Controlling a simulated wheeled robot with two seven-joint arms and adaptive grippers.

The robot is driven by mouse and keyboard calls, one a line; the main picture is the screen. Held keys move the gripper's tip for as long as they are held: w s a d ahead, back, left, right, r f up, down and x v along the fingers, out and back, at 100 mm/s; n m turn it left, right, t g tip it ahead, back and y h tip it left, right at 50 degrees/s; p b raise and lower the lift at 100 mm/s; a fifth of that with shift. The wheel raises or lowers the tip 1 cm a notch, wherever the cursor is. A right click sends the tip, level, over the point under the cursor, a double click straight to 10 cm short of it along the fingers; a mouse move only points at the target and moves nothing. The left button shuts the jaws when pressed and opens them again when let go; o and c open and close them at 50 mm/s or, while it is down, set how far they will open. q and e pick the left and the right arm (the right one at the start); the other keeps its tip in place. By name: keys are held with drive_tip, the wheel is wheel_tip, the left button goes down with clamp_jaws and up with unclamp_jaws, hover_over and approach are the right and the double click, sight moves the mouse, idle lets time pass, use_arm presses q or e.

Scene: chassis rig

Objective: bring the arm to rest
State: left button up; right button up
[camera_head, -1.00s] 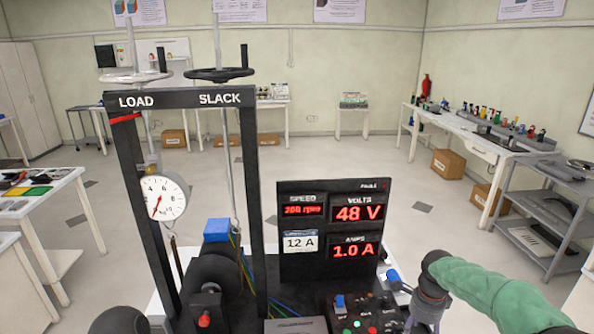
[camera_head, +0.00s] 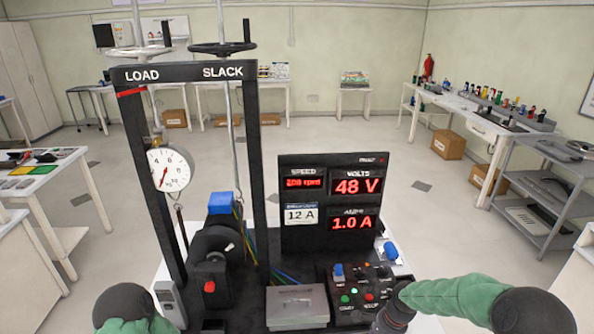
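My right arm (camera_head: 455,297), with a green sleeve, comes in from the lower right. Its dark wrist end, with the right gripper (camera_head: 391,319), is at the bottom edge, just right of the control box (camera_head: 357,297); the fingers cannot be made out. Only a rounded, dark and green part of my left arm (camera_head: 124,305) shows at the lower left; the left gripper is out of view. The rig's frame (camera_head: 185,73) is marked LOAD and SLACK. The dial (camera_head: 170,168) hangs under LOAD. The display panel (camera_head: 306,240) reads 48 V and 1.0 A; its speed figure is blurred.
A grey box (camera_head: 297,306) lies in front of the panel. A blue-topped part (camera_head: 391,251) stands right of the panel. A red button (camera_head: 209,287) is near the frame's foot. A shelf cart (camera_head: 545,190) stands at the right.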

drive_tip(key=s+a+f+n+y, duration=0.1)
drive_tip(key=s+a+f+n, duration=0.5)
drive_tip(key=s, duration=0.5)
drive_tip(key=s+a+f+n+y, duration=0.1)
drive_tip(key=s+a+f+n, duration=0.5)
drive_tip(key=s+f, duration=0.4)
drive_tip(key=shift+s+a+b, duration=0.45)
drive_tip(key=shift+s+a, duration=0.15)
drive_tip(key=shift+a, duration=0.15)
